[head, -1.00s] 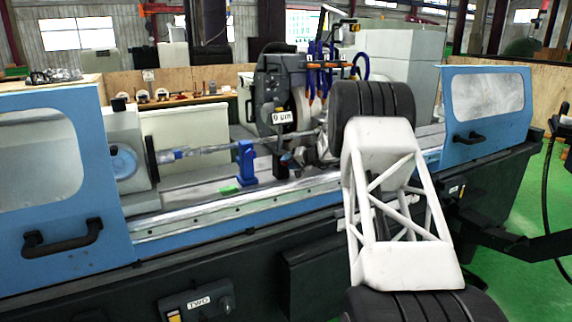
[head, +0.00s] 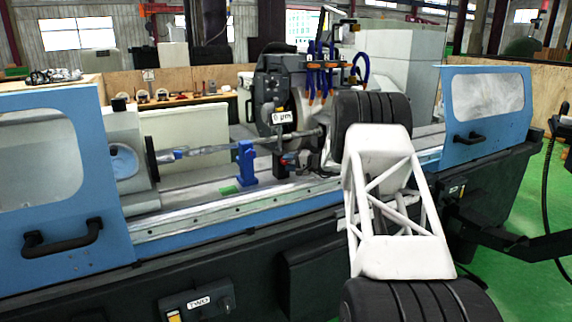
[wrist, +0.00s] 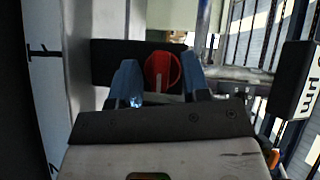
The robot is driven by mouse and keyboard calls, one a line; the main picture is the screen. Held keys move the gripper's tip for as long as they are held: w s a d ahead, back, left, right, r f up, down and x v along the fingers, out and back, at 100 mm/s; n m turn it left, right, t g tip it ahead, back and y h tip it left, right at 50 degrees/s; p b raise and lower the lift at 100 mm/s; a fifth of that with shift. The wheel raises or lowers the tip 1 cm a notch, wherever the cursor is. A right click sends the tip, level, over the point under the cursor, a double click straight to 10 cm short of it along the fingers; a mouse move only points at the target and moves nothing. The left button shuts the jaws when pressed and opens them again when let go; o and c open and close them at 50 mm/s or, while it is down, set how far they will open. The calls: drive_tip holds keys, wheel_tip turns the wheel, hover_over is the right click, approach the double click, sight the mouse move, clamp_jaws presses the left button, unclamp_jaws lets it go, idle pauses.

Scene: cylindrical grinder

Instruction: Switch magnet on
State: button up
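In the wrist view, a round red knob (wrist: 162,72) sits on a dark panel (wrist: 110,62), straight ahead of my gripper (wrist: 161,70). My two blue fingers stand apart, one on each side of the knob. Only narrow gaps show beside it, and I cannot tell whether the fingers touch it.
The grinder has blue sliding doors at left (head: 50,190) and right (head: 485,105). A shaft (head: 215,149) runs over a blue support (head: 246,163). The wheel head carries a display (head: 282,117) and blue hoses. A dark labelled block (wrist: 298,80) stands right in the wrist view.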

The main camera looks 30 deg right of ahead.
drive_tip(key=shift+s+d, duration=0.1)
drive_tip(key=v, duration=0.6)
drive_tip(key=shift+s+d, duration=0.2)
drive_tip(key=shift+s, duration=0.05)
idle(0.4)
drive_tip(key=shift+a+r, duration=0.1)
drive_tip(key=shift+r, duration=0.1)
